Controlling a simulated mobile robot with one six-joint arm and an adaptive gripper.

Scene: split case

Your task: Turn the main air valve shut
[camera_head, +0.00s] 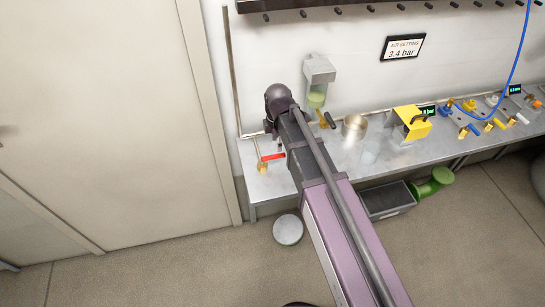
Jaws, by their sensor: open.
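The main air valve appears to be the small brass fitting (263,168) with a red lever (273,157), at the left end of the metal bench. The lever lies nearly level in the picture, pointing right from the fitting, across the thin upright pipe above it. My arm (320,190) reaches up from the bottom right, and its dark far joint is above and right of the lever. My gripper cannot be made out; it seems hidden behind the arm. Whether anything touches the lever cannot be seen.
An "AIR SETTING 3.4 bar" sign (403,47) hangs above. A round lidded can (288,230) and dark bin (387,201) are below. Floor at left is clear.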

